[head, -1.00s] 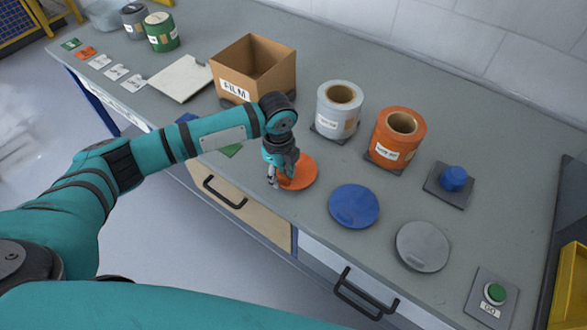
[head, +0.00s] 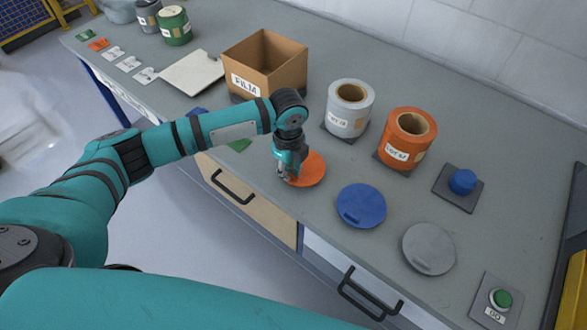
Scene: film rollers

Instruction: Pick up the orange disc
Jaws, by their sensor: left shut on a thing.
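The orange disc (head: 311,170) lies at the front edge of the grey workbench, left of the blue disc (head: 361,206). My left gripper (head: 285,177) reaches down over its left side and is shut on it. The fingertips are small in the head view, and they and the arm hide the disc's left part. I cannot tell whether the disc is clear of the bench top. My right gripper is not in view.
A grey disc (head: 429,249) lies right of the blue one. A white roll (head: 349,108), an orange roll (head: 406,138) and a blue knob on a dark plate (head: 462,181) stand behind. A green button (head: 500,299) is at front right.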

